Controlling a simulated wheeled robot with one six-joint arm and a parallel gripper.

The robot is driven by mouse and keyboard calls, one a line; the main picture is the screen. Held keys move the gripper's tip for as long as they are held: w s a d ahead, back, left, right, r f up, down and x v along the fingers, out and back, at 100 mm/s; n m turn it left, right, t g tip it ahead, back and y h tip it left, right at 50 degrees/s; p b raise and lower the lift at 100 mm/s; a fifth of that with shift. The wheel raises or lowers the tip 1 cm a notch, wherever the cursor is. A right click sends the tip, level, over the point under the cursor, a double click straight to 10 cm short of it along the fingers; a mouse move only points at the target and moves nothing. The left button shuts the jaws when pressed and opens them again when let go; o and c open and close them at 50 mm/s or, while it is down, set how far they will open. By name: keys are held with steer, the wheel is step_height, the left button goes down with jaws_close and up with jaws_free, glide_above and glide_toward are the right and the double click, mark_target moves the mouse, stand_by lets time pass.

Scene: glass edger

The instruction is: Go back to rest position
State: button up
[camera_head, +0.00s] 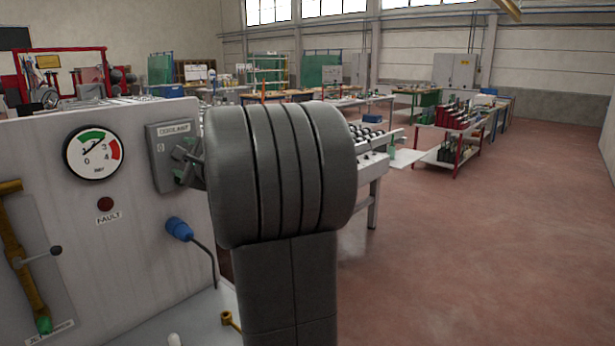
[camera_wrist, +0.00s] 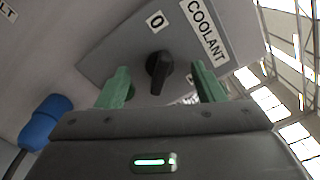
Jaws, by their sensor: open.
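My gripper (camera_wrist: 162,78) is open, with its two green fingers standing apart on either side of a black rotary knob (camera_wrist: 158,68). I cannot tell whether either finger touches the knob. The knob sits on a grey switch box (camera_wrist: 120,52) labelled COOLANT, with a "0" mark near the knob. In the head view the grey box (camera_head: 160,160) is on the white machine panel, and my gripper (camera_head: 187,174) shows partly at its right side. My own dark arm link hides most of the gripper there.
The white panel (camera_head: 110,225) also carries a pressure gauge (camera_head: 93,153), a red FAULT lamp (camera_head: 105,204), a blue fitting (camera_head: 179,229) and a brass pipe with a lever (camera_head: 22,262). A roller table (camera_head: 373,170) stands behind my arm. The red floor (camera_head: 470,260) at right is clear.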

steer(key=shift+s+d+m+p, duration=0.35)
steer(key=shift+m+p, duration=0.5)
steer(key=shift+m, duration=0.15)
steer(key=shift+f, duration=0.1)
